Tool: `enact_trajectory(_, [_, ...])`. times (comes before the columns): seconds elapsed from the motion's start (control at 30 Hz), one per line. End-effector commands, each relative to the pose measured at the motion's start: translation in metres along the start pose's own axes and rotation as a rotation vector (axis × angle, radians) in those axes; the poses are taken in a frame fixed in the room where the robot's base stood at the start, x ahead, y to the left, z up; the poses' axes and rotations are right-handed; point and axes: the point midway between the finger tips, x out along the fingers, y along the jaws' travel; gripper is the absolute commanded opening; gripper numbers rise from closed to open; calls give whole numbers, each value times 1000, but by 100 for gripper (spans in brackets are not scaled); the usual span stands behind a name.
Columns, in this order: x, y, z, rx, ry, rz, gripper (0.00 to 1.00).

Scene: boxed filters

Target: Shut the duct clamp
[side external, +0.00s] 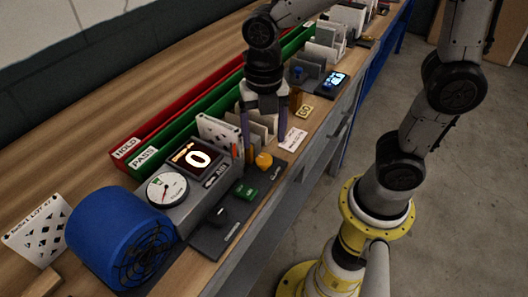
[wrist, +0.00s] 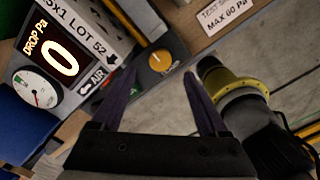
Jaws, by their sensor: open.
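A grey test rig (side external: 186,201) stands on the bench, with a lit display (side external: 196,157) reading 0 and a round gauge (side external: 167,189); the display also shows in the wrist view (wrist: 57,52). I cannot single out the duct clamp with certainty. A thin orange bar (side external: 237,146) is at the rig's far end, by a white spotted card (side external: 216,131). A dark control panel in front carries an orange knob (side external: 264,160), a green button (side external: 245,190) and a small pale-tipped switch (side external: 220,211). My gripper (side external: 265,138) is open and empty, pointing down beyond the rig; its fingers also show in the wrist view (wrist: 160,80).
A blue fan drum (side external: 120,235) stands at the rig's near end. A red HOLD tray (side external: 124,150) and a green PASS tray (side external: 143,158) run along the back. Filters and a lit blue-screen device (side external: 336,79) stand farther along. Bare bench lies left of the trays.

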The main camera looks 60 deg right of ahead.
Motion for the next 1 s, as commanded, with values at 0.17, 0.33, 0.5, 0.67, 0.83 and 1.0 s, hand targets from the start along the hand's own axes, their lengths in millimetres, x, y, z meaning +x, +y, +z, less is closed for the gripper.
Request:
enact_trajectory(0.17, [33,-1,-1,1,3,-5,77])
enact_trajectory(0.33, [52,-1,0,1,1,-3,77])
enact_trajectory(0.5, [59,0,0,1,0,-1,77])
enact_trajectory(0.67, [59,0,0,1,0,0,77])
enact_trajectory(0.83, [59,0,0,1,0,0,62])
enact_trajectory(1.0, [59,0,0,1,0,0,32])
